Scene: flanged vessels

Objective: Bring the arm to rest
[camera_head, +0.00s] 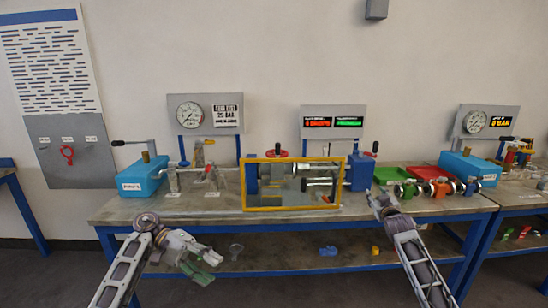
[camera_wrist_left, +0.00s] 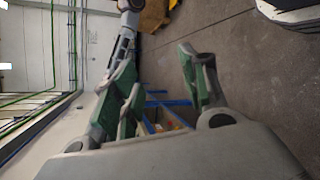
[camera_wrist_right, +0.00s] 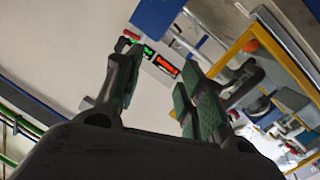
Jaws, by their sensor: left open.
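My left gripper (camera_head: 208,266) hangs low in front of the table's front edge in the head view. In the left wrist view its green-padded fingers (camera_wrist_left: 158,78) are apart with nothing between them. My right gripper (camera_head: 380,200) is at the table's front edge, just right of the yellow-framed panel (camera_head: 248,205). In the right wrist view its fingers (camera_wrist_right: 157,80) are apart and empty. The yellow frame also shows in the right wrist view (camera_wrist_right: 235,48), to the right of the fingers.
The grey worktable (camera_head: 225,217) carries a blue box (camera_head: 140,178) at left, a blue block (camera_head: 359,172) beside the frame, a green tray (camera_head: 390,174), a red tray (camera_head: 425,172) and several flanged vessels (camera_head: 408,190). A lower shelf (camera_head: 290,252) holds small parts. Open floor lies in front.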

